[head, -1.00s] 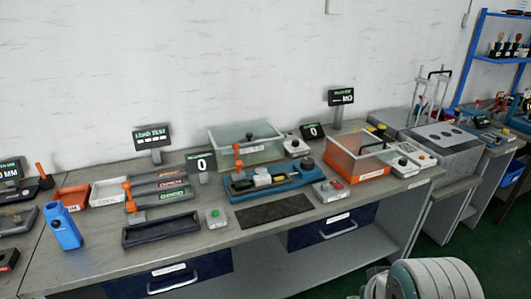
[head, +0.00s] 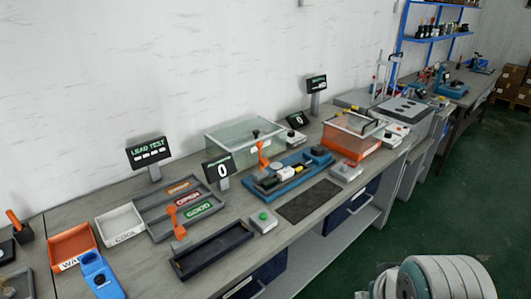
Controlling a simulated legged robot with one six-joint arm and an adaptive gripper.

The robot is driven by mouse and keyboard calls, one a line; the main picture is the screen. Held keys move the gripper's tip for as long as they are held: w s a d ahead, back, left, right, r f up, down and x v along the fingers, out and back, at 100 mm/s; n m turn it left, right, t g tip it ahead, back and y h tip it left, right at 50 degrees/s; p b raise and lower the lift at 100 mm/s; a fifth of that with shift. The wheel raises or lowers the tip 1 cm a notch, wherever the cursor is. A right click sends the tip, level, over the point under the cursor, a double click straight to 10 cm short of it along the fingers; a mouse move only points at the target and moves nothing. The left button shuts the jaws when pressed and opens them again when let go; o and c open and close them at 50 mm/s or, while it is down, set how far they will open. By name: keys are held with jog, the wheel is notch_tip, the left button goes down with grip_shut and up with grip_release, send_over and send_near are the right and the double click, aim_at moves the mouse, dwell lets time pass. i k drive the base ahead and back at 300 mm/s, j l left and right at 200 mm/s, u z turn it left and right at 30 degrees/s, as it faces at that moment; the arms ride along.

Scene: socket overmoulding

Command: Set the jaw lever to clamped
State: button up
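An orange lever (head: 262,157) stands roughly upright at the left end of a blue fixture (head: 284,186) on the workbench. The fixture also carries a white block (head: 282,171) and dark parts. A second orange lever (head: 177,222) stands by the GOOD lane of the grey sorting rack. No label shows which one is the jaw lever, and its clamped position cannot be read. My gripper is not in view; only a rounded pale part of my own arm shows at the bottom right, apart from the bench.
A dark mat (head: 309,202) and a green-button box (head: 263,220) lie in front of the fixture. A clear-lidded bin (head: 243,140) stands behind it, an orange bin (head: 350,137) to its right. A black tray (head: 213,249) is at the front edge. Open green floor lies right.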

aim_at(263, 163)
jog(key=k+j, duration=0.1)
jog(key=j, duration=0.3)
jog(key=k+j, duration=0.1)
jog(key=j, duration=0.3)
jog(key=k+j, duration=0.1)
jog(key=j, duration=0.35)
jog(key=i+l+u, duration=0.3)
jog(key=i+l, duration=0.15)
jog(key=i+l+u, duration=0.2)
jog(key=l, duration=0.2)
jog(key=i+l+u, duration=0.15)
jog(key=l, duration=0.2)
jog(key=i+l+u, duration=0.3)
jog(key=l, duration=0.45)
jog(key=i+l+u, duration=0.15)
jog(key=l, duration=0.25)
jog(key=i, duration=0.05)
